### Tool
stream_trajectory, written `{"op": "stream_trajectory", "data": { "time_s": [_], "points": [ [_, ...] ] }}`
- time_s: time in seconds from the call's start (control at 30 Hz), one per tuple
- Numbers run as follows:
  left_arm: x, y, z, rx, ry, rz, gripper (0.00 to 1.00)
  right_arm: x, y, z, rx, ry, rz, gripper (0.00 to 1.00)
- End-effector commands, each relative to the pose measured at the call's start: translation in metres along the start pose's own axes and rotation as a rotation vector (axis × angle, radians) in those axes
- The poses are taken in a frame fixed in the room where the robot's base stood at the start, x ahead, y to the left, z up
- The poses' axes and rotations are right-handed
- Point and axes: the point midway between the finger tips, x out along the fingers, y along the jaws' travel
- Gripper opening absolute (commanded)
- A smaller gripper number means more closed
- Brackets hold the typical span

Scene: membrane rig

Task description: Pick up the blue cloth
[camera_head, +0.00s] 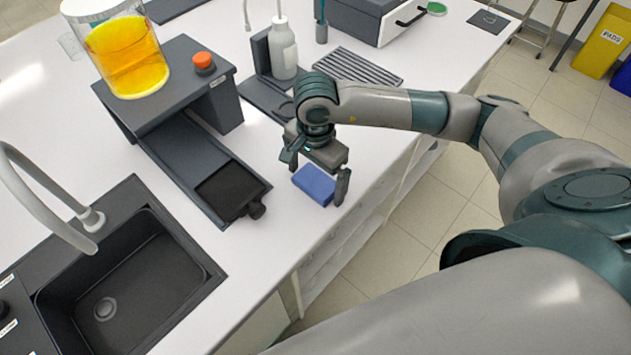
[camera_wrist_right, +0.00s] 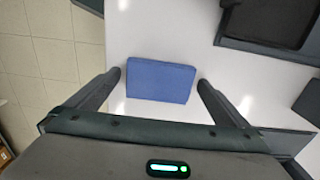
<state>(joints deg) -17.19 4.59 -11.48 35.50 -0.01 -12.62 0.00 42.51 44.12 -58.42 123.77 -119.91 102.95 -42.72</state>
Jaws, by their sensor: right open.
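The blue cloth (camera_head: 315,184) is a flat folded rectangle lying on the white counter near its front edge. In the right wrist view the blue cloth (camera_wrist_right: 160,80) lies between the two fingers, with a small gap on each side. My right gripper (camera_head: 316,181) is open above the cloth, one finger to each side of it. Its fingers also show in the right wrist view (camera_wrist_right: 160,84). I cannot tell the exact height of the fingertips over the counter. My left gripper is not in view.
A dark rig with a black tray (camera_head: 230,188) stands left of the cloth, under a jar of orange liquid (camera_head: 128,55). A black sink (camera_head: 125,270) is at lower left. A white bottle (camera_head: 283,50) and a ridged dark mat (camera_head: 356,67) are behind. The counter edge is close by.

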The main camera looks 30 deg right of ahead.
Motion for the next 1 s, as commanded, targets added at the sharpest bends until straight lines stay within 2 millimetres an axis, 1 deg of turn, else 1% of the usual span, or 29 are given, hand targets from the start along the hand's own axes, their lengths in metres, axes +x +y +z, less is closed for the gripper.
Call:
{"op": "stream_trajectory", "data": {
  "time_s": [0.07,0.1,0.17,0.2,0.23,0.67,0.87,1.0],
  "points": [
    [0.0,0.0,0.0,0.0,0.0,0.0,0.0,0.0,0.0,0.0,0.0,0.0,0.0,1.0],
    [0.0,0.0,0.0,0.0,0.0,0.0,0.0,0.0,0.0,0.0,0.0,0.0,0.0,0.9],
    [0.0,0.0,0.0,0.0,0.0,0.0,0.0,0.0,0.0,0.0,0.0,0.0,0.0,0.76],
    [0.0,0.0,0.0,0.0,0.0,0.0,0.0,0.0,0.0,0.0,0.0,0.0,0.0,0.67],
    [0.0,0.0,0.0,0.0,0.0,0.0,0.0,0.0,0.0,0.0,0.0,0.0,0.0,0.6],
    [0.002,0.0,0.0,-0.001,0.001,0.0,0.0,-0.003,-0.001,0.0,0.0,0.0,-0.002,0.6],
    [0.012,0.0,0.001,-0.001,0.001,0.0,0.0,-0.016,-0.001,-0.001,0.0,0.002,-0.004,0.6],
    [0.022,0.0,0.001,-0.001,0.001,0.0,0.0,-0.034,-0.002,-0.001,-0.001,0.002,-0.006,0.6]
  ]
}}
